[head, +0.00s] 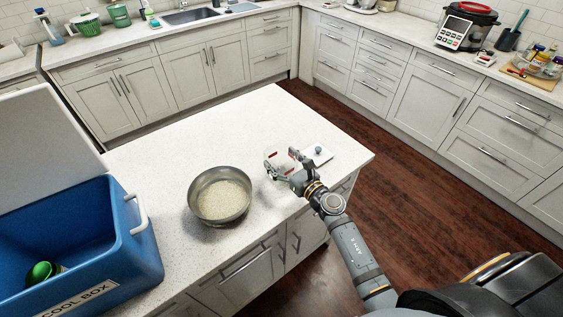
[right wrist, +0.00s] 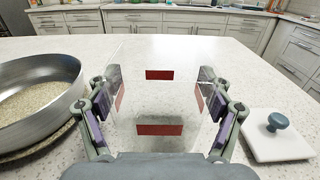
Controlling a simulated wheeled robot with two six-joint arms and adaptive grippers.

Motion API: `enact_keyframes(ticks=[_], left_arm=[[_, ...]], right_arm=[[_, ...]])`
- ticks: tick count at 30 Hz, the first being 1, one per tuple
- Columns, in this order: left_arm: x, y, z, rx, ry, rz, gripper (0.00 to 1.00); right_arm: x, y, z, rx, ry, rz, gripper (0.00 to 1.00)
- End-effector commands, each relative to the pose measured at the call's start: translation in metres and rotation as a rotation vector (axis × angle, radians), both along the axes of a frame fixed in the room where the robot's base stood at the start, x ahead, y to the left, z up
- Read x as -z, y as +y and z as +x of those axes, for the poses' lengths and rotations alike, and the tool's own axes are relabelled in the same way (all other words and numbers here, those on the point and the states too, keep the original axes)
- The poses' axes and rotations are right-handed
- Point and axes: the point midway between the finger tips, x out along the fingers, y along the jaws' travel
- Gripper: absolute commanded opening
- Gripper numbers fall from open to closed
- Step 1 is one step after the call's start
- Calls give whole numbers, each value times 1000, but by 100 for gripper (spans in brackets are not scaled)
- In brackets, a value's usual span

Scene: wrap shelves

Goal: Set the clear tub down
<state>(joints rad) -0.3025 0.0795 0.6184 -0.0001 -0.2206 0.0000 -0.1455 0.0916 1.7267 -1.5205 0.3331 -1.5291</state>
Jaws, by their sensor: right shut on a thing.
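The clear tub (right wrist: 160,100) is see-through with red marks on its sides. In the right wrist view it stands upright between the fingers of my right gripper (right wrist: 158,118), which is shut on it. In the head view the tub (head: 281,161) is at the island's front right part, with my right gripper (head: 287,172) at it. I cannot tell whether the tub's base touches the countertop (head: 262,115). My left gripper is not in view.
A metal bowl of rice-like grains (head: 219,196) stands left of the tub. A white lid with a blue-grey knob (head: 318,155) lies close on its right. A blue cool box (head: 108,235) stands open at the left, a green item inside. The island's back part is clear.

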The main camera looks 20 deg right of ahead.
Motion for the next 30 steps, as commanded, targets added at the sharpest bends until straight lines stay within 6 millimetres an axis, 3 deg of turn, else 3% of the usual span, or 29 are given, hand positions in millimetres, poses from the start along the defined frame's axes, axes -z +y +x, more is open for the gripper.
enact_keyframes(ticks=[8,9,12,25,30], left_arm=[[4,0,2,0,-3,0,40],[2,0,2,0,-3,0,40],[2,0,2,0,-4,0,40],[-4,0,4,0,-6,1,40],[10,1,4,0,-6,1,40]], right_arm=[[3,0,0,0,-1,0,29],[2,0,0,0,0,-1,84],[2,0,0,0,0,0,98],[-4,0,0,0,0,-1,100],[4,-10,-30,-1,2,-5,100]])
